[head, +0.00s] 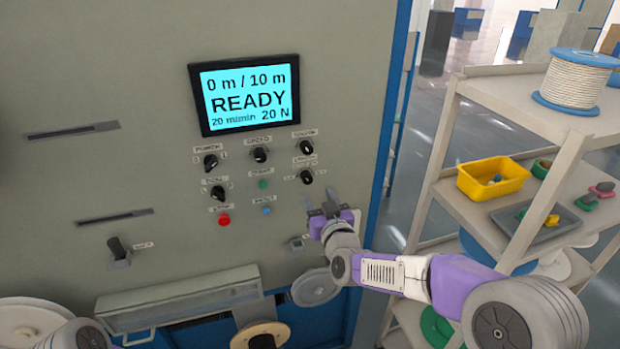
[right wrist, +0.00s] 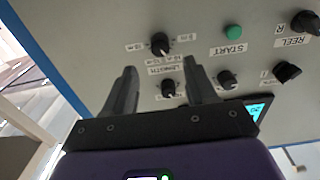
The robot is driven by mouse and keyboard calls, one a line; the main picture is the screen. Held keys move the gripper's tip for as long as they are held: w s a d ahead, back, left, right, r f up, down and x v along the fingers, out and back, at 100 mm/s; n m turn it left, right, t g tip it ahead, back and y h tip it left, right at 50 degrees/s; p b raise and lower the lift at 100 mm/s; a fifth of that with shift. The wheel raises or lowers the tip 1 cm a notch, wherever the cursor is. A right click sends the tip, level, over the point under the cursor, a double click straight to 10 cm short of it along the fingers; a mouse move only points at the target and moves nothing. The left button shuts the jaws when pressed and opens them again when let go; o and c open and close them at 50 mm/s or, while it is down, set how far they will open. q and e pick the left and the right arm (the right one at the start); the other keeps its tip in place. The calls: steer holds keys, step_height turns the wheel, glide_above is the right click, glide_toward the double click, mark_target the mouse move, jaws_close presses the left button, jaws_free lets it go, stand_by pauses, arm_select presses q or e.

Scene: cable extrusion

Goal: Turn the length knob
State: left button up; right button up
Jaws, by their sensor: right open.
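The length knob (head: 306,177) is a small black knob on the grey panel's right side, in the row of the green start button (head: 263,184). In the right wrist view, the length knob (right wrist: 160,43) shows beyond the fingertips, between their lines. My right gripper (head: 327,209) is open and empty, just below and right of the knob in the head view. Its two dark fingers (right wrist: 160,68) stand apart in the wrist view, and nothing is between them in their grip. My left gripper is not in view.
The tension knob (head: 307,146) and speed knob (head: 260,154) sit above. The reel knob (head: 218,192), red stop button (head: 224,219) and blue reset button (head: 267,210) are close by. The lit display (head: 249,94) reads READY, 0 m / 10 m. A shelf (head: 470,208) stands right.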

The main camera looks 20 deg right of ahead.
mark_target(308, 180)
steer(key=w, duration=0.3)
steer(key=w+p, duration=0.1)
steer(key=w, duration=0.2)
steer(key=shift+w+a+f, duration=0.1)
steer(key=shift+w+f, duration=0.1)
steer(key=shift+w, duration=0.2)
steer(key=c, duration=1)
steer(key=shift+f+m+b, duration=0.1)
steer(key=shift+m+b, duration=0.4)
steer(key=shift+b, duration=0.3)
jaws_close()
steer(key=m+b, duration=0.6)
steer(key=b, duration=0.1)
steer(key=shift+m+b, duration=0.3)
steer(key=shift+b, duration=0.1)
steer(key=m+b, duration=0.4)
steer(key=m, duration=0.1)
steer(key=shift+a, duration=0.1)
steer(key=m+b, duration=0.3)
steer(key=m, duration=0.2)
steer(key=shift+m, duration=0.4)
steer(key=m, duration=0.1)
steer(key=m+b, duration=0.1)
steer(key=m, duration=0.3)
steer(key=shift+r+b, duration=0.3)
steer(key=shift+b, duration=0.1)
steer(key=shift+m, duration=0.3)
